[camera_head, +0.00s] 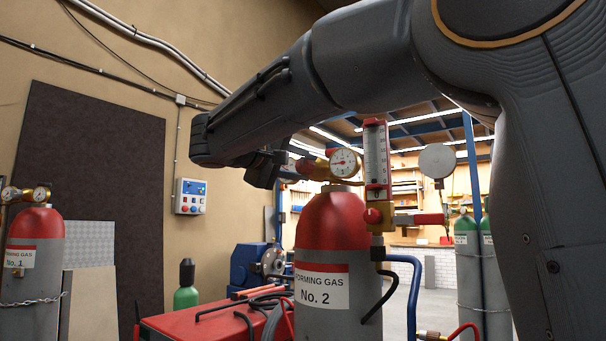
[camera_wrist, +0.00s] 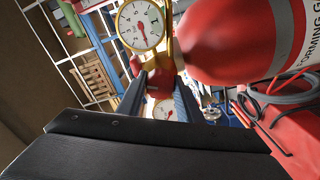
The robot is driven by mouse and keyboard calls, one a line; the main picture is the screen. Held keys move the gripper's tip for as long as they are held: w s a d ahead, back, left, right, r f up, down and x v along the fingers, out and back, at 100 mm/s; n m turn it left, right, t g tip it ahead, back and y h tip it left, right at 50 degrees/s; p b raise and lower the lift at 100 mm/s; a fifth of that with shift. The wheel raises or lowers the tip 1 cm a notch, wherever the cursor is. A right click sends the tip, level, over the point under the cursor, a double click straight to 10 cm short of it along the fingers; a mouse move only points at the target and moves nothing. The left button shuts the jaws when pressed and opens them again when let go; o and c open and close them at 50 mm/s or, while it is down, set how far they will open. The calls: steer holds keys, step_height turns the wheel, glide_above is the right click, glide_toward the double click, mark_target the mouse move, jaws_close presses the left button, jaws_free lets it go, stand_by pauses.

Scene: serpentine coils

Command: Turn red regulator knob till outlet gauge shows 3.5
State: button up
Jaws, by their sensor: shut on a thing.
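My gripper (camera_head: 289,169) reaches in from the left at the top of cylinder No. 2 (camera_head: 316,245). In the wrist view its two fingers (camera_wrist: 160,92) stand on either side of the red regulator knob (camera_wrist: 161,78) and are shut on it. The knob also shows in the head view (camera_head: 307,167), partly hidden by the gripper. A white round gauge (camera_head: 345,162) sits right of the knob. The wrist view shows a large gauge (camera_wrist: 140,25) and a smaller, partly hidden one (camera_wrist: 168,110). I cannot tell which is the outlet gauge, nor read its value exactly.
A flowmeter tube (camera_head: 376,158) with its own small red knob (camera_head: 373,216) stands right of the gauge. Cylinder No. 1 (camera_head: 35,265) is at far left. A red welding machine (camera_head: 195,325) stands below. A wall control box (camera_head: 191,197) hangs behind the gripper.

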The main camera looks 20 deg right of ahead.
steer(key=shift+m+b, duration=2.2)
steer(key=shift+b, duration=2)
steer(key=shift+f+m+b, duration=0.15)
steer(key=shift+m+b, duration=0.25)
steer(key=shift+b, duration=0.45)
steer(key=shift+m+b, duration=1.2)
steer(key=shift+b, duration=0.55)
steer(key=shift+m+b, duration=0.3)
steer(key=shift+b, duration=0.25)
steer(key=shift+m+b, duration=1.3)
steer(key=shift+b, duration=0.3)
